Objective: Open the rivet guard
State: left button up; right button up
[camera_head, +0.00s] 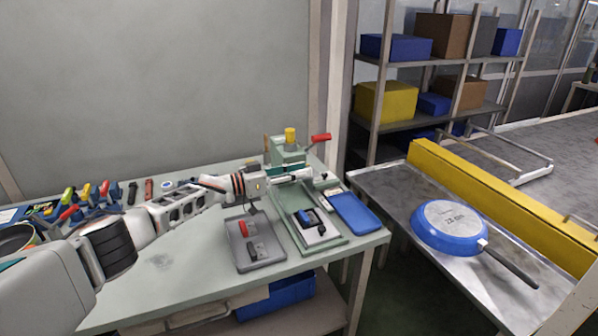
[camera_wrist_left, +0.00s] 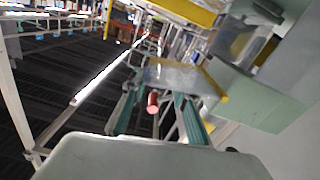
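The green rivet press (camera_head: 288,152) stands at the back right of the workbench, with a yellow cap on top and a red-handled lever (camera_head: 320,138) at its right. My left gripper (camera_head: 302,176) is low in front of the press. In the left wrist view its two teal fingers (camera_wrist_left: 157,118) are spread, with a red knob (camera_wrist_left: 153,103) in line between them and gaps either side. Just beyond is a clear panel with a yellow edge, apparently the guard (camera_wrist_left: 182,77). I cannot tell whether the fingers touch it. My right gripper is not in view.
A grey tray (camera_head: 237,258) with small parts, a green fixture (camera_head: 334,240) and a blue tray (camera_head: 354,213) lie on the bench. Several coloured tools stand at the left. A blue pan (camera_head: 449,228) sits on the metal conveyor table (camera_head: 395,190) at the right.

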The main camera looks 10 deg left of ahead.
pick_arm(q)
jog(key=shift+a, duration=0.15)
jog(key=v, duration=1.1)
jog(key=shift+s+a, duration=0.25)
jog(key=shift+s, duration=0.1)
